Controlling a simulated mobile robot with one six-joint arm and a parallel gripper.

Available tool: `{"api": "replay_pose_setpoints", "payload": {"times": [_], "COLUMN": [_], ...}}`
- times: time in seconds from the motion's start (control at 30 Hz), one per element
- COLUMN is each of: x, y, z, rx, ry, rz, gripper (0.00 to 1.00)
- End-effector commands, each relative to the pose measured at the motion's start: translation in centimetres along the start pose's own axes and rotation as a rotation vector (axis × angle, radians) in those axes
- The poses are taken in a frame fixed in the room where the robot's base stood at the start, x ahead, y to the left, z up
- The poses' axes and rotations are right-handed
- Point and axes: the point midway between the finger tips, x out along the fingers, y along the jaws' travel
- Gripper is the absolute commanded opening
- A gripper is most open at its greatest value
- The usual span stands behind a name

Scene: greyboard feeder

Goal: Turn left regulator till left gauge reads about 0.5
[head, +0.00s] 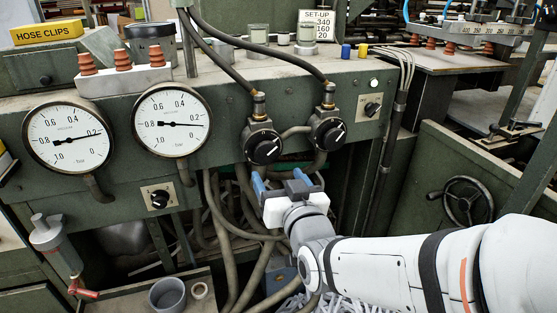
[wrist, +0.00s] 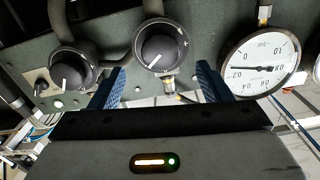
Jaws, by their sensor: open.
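The left gauge (head: 68,150) is a round white dial marked vacuum, bar. Its needle points right, near 0.2. The left regulator (head: 264,147) is a black round knob with a white pointer mark, under a brass fitting and hose. My gripper (head: 281,179), with blue fingers, is open and empty just below and in front of it, apart from it. In the wrist view, which is turned upside down, the left regulator (wrist: 155,48) appears beyond and between the spread fingers (wrist: 160,70). The left gauge is not clearly shown in the wrist view.
The right regulator (head: 328,131) sits close on the right and shows at left in the wrist view (wrist: 70,68). The right gauge (head: 171,135) reads near 0.2. Hoses (head: 215,205) hang below the panel. A small selector switch (head: 372,108) is further right.

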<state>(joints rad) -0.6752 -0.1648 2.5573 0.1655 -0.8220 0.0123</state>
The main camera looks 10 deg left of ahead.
Motion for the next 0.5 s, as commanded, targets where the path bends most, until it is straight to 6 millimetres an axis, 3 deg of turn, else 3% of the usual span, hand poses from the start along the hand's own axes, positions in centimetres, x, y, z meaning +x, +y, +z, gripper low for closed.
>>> {"api": "replay_pose_setpoints", "payload": {"times": [0.5], "x": [6.4], "y": [0.0], "z": [-0.1], "rx": [0.001], "ry": [0.005], "rz": [0.000], "gripper": [0.71]}}
